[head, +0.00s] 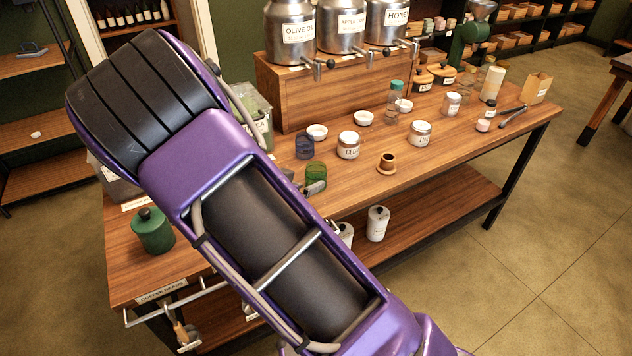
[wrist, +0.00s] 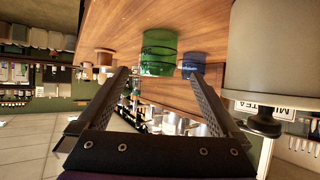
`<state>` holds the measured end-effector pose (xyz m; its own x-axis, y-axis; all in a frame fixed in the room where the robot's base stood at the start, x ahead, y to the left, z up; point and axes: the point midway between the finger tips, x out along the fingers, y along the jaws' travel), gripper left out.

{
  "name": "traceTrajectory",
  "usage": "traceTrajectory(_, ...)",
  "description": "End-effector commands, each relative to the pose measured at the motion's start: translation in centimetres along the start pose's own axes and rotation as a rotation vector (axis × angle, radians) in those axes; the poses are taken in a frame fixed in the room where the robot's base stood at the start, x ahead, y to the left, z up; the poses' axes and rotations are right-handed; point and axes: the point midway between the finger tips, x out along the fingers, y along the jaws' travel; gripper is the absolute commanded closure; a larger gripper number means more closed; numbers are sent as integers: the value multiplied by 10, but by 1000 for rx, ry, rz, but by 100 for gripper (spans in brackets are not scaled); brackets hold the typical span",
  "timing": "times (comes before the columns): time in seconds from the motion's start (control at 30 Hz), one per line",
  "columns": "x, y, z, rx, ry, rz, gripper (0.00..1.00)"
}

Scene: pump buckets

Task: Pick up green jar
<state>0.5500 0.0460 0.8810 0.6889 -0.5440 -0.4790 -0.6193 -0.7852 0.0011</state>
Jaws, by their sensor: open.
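In the wrist view, which shows the scene upside down, the green jar (wrist: 159,50) stands between the lines of my two fingers, nearer the left one. My gripper (wrist: 160,76) is open and empty, its fingers spread wide. Whether the fingertips reach beside the jar is hard to tell. In the head view my arm hides most of the gripper; only a grey tip shows by the jar's base.
A blue glass (head: 305,146) stands close behind the green jar; it shows near my right finger in the wrist view (wrist: 192,62). A brown cup (head: 387,163) and a white-labelled jar (head: 348,146) stand to the right. A dark green lidded canister (head: 153,232) stands at left.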

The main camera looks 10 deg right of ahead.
Motion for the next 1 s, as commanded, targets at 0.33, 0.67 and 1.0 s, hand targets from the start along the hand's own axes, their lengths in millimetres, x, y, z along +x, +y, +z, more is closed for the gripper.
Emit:
traceTrajectory(0.33,36,0,0,0,0,-1,0)
traceTrajectory(0.67,78,3,1,0,1,1,0)
traceTrajectory(1.0,86,2,-1,1,-1,-1,7)
